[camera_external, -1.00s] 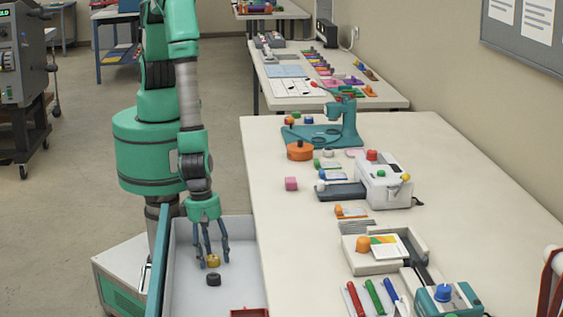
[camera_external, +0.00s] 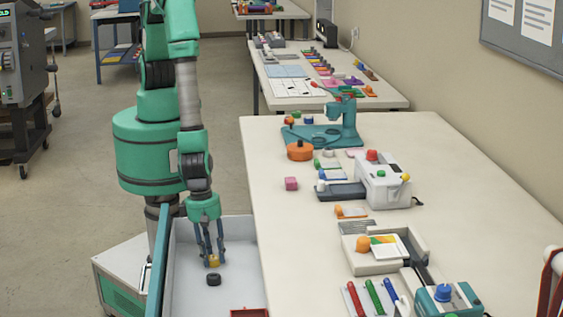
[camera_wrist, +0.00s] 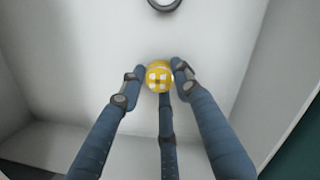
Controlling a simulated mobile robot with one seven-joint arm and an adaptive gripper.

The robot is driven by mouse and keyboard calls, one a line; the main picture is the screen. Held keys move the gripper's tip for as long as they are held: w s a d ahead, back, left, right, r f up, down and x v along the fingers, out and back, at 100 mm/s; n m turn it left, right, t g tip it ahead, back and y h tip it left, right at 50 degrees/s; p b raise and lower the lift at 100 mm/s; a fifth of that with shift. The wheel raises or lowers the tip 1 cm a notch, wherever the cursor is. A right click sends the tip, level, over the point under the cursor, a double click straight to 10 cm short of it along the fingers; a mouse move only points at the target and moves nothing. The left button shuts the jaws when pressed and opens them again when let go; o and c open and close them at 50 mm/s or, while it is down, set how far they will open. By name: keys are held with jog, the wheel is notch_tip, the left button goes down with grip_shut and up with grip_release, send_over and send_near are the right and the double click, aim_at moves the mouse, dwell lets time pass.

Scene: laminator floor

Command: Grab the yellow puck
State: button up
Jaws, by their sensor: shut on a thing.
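The yellow puck (camera_external: 214,261) is inside the white bin (camera_external: 190,295), low down near the bin floor. My gripper (camera_external: 213,258) points down into the bin with its blue fingers closed around the puck. In the wrist view the yellow puck (camera_wrist: 159,76) sits between the fingertips of my gripper (camera_wrist: 158,78), with a finger on each side and a third one below it in the picture. I cannot tell whether the puck still touches the bin floor.
A black ring-like puck (camera_external: 214,280) lies on the bin floor just in front of the yellow one; part of it shows at the top of the wrist view (camera_wrist: 164,4). A red tray (camera_external: 249,312) is at the bin's near right. The long table (camera_external: 275,220) stands right of the bin.

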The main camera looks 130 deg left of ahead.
aim_at(212, 257)
jog(key=shift+r, duration=0.1)
notch_tip(212, 257, up, 10)
jog(key=p, duration=0.4)
